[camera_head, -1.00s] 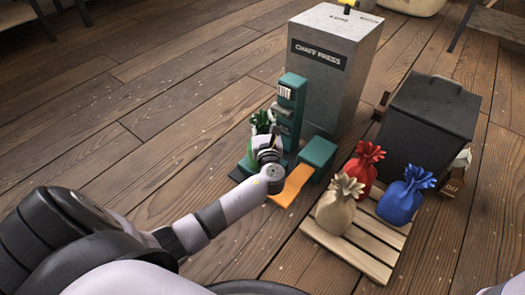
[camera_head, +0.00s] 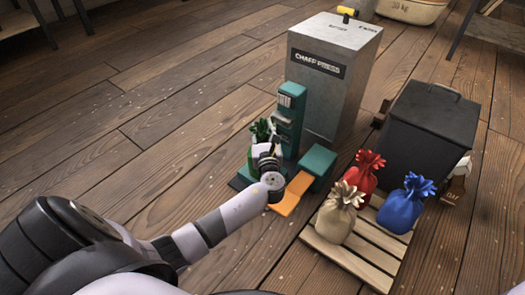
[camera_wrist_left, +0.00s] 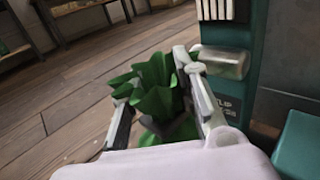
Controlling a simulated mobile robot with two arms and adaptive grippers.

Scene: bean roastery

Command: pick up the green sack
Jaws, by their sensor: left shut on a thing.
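The green sack (camera_head: 262,131) stands at the teal machine's post, partly hidden by my left gripper (camera_head: 259,146) and wrist. In the left wrist view the green sack's ruffled top (camera_wrist_left: 155,88) sits between the two fingers of my left gripper (camera_wrist_left: 158,105). The gripper is shut on the sack just below its ruffle. The sack's lower body is mostly hidden by the gripper. I cannot tell whether the sack still touches its support. My right gripper is in neither view.
The teal machine (camera_head: 290,115) with an orange plate (camera_head: 291,195) is close beside the gripper. The grey chaff press (camera_head: 325,90) stands behind. A pallet (camera_head: 345,256) holds beige (camera_head: 336,218), red (camera_head: 365,175) and blue (camera_head: 402,208) sacks. Open floor lies left.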

